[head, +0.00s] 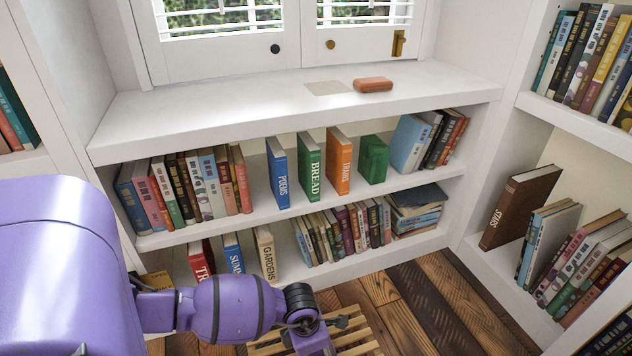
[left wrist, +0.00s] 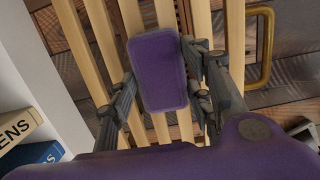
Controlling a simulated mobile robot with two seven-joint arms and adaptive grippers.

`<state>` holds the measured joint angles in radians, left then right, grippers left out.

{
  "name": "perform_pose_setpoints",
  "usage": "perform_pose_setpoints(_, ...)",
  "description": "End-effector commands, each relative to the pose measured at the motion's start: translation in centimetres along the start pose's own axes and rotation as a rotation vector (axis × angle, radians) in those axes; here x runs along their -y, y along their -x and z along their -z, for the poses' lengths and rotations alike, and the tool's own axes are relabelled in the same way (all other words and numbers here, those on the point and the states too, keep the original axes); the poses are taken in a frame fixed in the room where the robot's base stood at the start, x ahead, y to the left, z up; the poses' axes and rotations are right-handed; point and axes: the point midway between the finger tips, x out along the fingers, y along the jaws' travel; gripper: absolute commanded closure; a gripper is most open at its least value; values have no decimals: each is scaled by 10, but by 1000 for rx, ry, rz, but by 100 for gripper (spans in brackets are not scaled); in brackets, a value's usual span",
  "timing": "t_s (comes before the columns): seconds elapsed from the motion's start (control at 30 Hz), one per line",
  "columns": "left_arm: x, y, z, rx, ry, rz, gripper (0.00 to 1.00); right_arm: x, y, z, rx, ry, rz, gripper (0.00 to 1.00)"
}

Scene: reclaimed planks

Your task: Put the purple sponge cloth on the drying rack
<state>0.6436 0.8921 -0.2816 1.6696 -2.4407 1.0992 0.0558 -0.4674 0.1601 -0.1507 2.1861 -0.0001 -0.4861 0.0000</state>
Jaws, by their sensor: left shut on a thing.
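The purple sponge cloth (left wrist: 158,70), a flat rounded rectangle, is between the fingers of my left gripper (left wrist: 160,66), which is shut on it. Pale wooden slats of the drying rack (left wrist: 234,38) lie beneath the cloth in the left wrist view. I cannot tell whether the cloth touches the slats. In the head view the rack (head: 357,338) shows at the bottom edge, partly covered by my left wrist. The cloth and the left fingertips cannot be made out there.
A brass handle (left wrist: 265,45) is beside the slats. A white bookshelf (head: 200,122) with several books stands behind the rack. An orange-brown block (head: 373,84) lies on its top. Bare plank floor (head: 440,300) is to the right.

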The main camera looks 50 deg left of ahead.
Motion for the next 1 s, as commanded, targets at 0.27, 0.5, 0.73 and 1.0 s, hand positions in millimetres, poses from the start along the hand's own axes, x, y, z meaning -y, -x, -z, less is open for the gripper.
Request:
perform_pose_setpoints(0.27,0,-1,0,0,0,0,35,0,0,-1,2,-2,0,60)
perform_pose_setpoints(0.5,0,1,0,0,0,0,35,0,0,-2,5,-2,-1,60)
perform_pose_setpoints(0.73,0,37,-1,2,-2,-2,35,0,14,3,-2,-2,-2,60)
perform_pose_setpoints(1.0,-1,95,-1,2,-1,-3,35,0,39,6,-10,-22,-10,60)
